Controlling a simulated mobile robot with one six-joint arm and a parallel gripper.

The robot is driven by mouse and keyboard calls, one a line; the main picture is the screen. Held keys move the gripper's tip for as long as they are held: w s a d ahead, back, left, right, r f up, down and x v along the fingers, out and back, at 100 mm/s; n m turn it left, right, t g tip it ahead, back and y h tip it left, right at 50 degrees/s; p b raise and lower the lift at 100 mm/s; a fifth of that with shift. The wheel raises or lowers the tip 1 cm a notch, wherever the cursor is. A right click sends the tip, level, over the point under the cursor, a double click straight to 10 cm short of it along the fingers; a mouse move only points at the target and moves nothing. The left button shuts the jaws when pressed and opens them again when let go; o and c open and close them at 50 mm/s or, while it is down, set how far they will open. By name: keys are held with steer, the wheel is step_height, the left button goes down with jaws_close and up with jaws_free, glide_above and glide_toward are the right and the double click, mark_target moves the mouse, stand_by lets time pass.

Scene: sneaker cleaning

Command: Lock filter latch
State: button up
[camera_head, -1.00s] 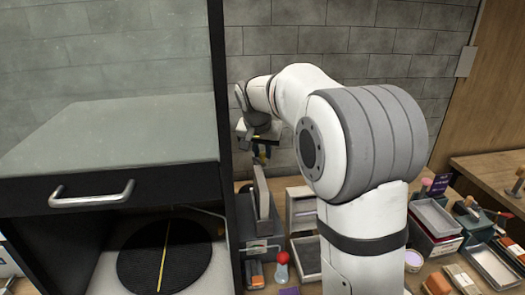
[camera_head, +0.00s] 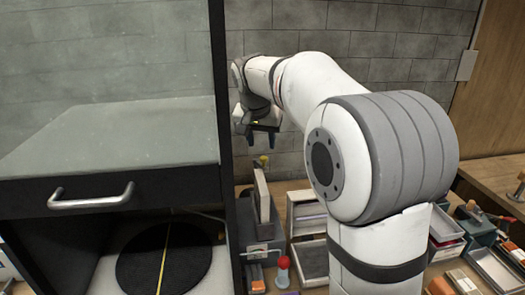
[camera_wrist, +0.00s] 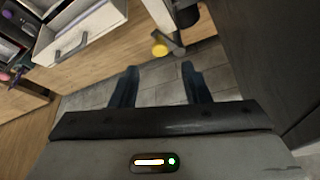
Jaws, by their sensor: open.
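A yellow knob (camera_head: 263,160) shows just above the upright grey filter panel (camera_head: 263,192), right of the dark cabinet. In the wrist view the yellow knob (camera_wrist: 159,48) sits beside a grey bar, which looks like the latch lever (camera_wrist: 172,38). My gripper (camera_head: 260,141) is above the knob, with its two dark fingers apart and nothing between them. In the wrist view my gripper (camera_wrist: 160,86) is open, and the knob is ahead of the fingertips, apart from them. I cannot tell whether the latch is locked.
The dark cabinet (camera_head: 110,190) with a bar handle stands at left, with a black round disc (camera_head: 165,262) inside. Trays and a red-topped bottle (camera_head: 283,263) are on the bench below. A grey block wall is behind my gripper.

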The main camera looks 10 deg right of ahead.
steer(key=shift+v, duration=0.8)
steer(key=n+g+y+p, duration=0.15)
steer(key=n+y, duration=0.45)
steer(key=n, duration=1.2)
glide_toward(264, 158)
steer(key=w, duration=0.1)
steer(key=shift+g, duration=0.45)
steer(key=shift+p+x, duration=0.35)
steer(key=shift+x, duration=3.7)
steer(key=shift+c, duration=0.3)
jaws_close()
